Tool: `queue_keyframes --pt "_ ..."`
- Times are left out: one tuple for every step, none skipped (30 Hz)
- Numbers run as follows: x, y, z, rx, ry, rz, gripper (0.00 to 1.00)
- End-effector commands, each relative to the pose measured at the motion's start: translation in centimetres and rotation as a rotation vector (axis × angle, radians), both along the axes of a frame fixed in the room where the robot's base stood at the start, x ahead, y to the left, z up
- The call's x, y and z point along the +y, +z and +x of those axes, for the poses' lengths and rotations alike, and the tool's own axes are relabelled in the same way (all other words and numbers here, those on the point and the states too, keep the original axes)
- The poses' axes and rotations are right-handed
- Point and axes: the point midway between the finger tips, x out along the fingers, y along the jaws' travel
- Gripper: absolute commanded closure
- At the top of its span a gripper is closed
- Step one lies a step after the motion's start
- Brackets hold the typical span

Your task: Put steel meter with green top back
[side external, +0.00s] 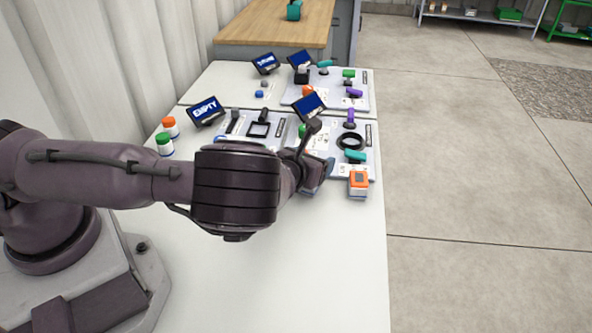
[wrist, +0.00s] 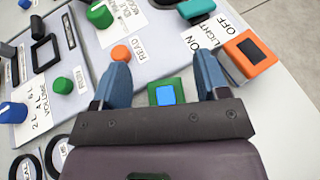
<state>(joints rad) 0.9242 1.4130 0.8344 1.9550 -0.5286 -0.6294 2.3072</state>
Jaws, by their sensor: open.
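The meter with a green top (wrist: 153,97) shows in the wrist view as a green square frame around a light blue face. It lies between my gripper's two blue fingers, close to the palm, at the near edge of the grey panel. My gripper (wrist: 162,68) is open, with a finger on each side of it; I cannot tell whether either finger touches it. The palm covers its near side. In the side external view my gripper (side external: 318,173) is low at the panel's front edge, and my arm hides the meter there.
An orange-topped block (side external: 358,178) stands just right of my gripper, and also shows in the wrist view (wrist: 262,61). The panel (wrist: 172,29) carries several coloured knobs and a black ring (side external: 351,142). Orange-lidded (side external: 169,122) and green-lidded (side external: 163,138) jars stand left. The table front is clear.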

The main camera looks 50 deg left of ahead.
Motion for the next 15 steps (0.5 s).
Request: queue_keyframes --pt "-0.7 0.3 -1.2 0.006 -0.006 0.003 0.32" --pt "-0.9 0.6 -1.8 0.005 -0.006 0.002 0.32" --pt "-1.3 1.0 -2.6 0.004 -0.006 0.003 0.32" --pt "-1.6 1.2 -3.3 0.006 -0.006 0.003 0.32" --pt "-1.9 1.5 -3.9 0.006 -0.007 0.004 0.32" --pt "-2.2 1.9 -4.8 0.006 -0.006 0.003 0.32" --pt "-2.4 2.2 -5.4 0.006 -0.006 0.001 0.32" --pt "-2.5 2.4 -5.7 0.003 0.0 -0.007 0.32" --pt "-2.7 2.6 -6.3 0.003 0.0 -0.008 0.32" --pt "-2.9 2.8 -6.7 0.003 0.001 -0.008 0.32" --pt "-3.1 3.0 -7.2 0.003 0.0 -0.008 0.32" --pt "-3.2 3.2 -7.7 0.004 0.001 -0.006 0.32" --pt "-3.4 3.3 -8.0 0.005 0.0 -0.006 0.32" --pt "-3.5 3.5 -8.3 0.004 0.0 -0.006 0.32" --pt "-3.7 3.6 -8.7 0.004 0.0 -0.005 0.32"
